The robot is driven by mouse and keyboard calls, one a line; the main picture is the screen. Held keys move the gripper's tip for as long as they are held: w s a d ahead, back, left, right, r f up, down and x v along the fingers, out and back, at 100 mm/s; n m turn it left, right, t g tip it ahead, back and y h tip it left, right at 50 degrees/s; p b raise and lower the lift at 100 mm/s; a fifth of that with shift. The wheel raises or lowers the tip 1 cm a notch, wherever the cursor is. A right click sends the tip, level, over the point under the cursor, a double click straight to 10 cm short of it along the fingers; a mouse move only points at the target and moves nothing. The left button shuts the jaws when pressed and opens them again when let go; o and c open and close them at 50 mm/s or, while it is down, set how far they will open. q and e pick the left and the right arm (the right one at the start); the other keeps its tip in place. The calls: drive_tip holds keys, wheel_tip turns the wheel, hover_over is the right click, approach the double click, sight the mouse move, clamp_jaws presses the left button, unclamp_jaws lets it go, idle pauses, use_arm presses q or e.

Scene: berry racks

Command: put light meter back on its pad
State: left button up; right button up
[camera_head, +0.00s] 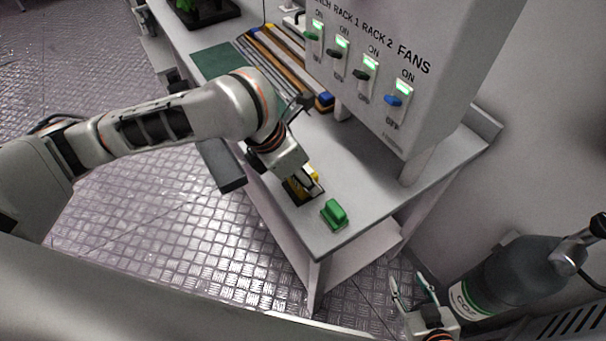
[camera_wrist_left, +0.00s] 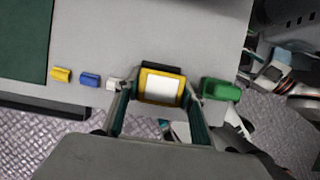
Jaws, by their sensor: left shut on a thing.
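The light meter is a yellow block with a white face. In the left wrist view the light meter (camera_wrist_left: 160,88) sits between the two fingers of my left gripper (camera_wrist_left: 158,100), which is shut on it. In the head view the light meter (camera_head: 311,181) shows partly below my left gripper (camera_head: 301,180), whose fingers are mostly hidden by the wrist. A dark pad (camera_head: 296,196) lies on the bench right at the meter; a dark edge (camera_wrist_left: 160,66) shows behind the meter in the wrist view. I cannot tell whether they touch. My right gripper (camera_head: 414,292) is open and empty, off the bench.
A green block (camera_head: 335,213) stands close to the meter, near the bench corner. Yellow (camera_wrist_left: 60,74), blue (camera_wrist_left: 90,80) and white (camera_wrist_left: 115,84) blocks line the bench edge. A switch box (camera_head: 430,60) overhangs the bench. A grey bottle (camera_head: 510,280) stands beside my right gripper.

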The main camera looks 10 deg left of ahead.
use_arm(q)
drive_tip(key=o, duration=1.2)
drive_tip(key=shift+o, duration=0.5)
drive_tip(key=p+v, duration=0.3)
drive_tip(key=v, duration=0.9)
drive_tip(key=shift+r, duration=0.1)
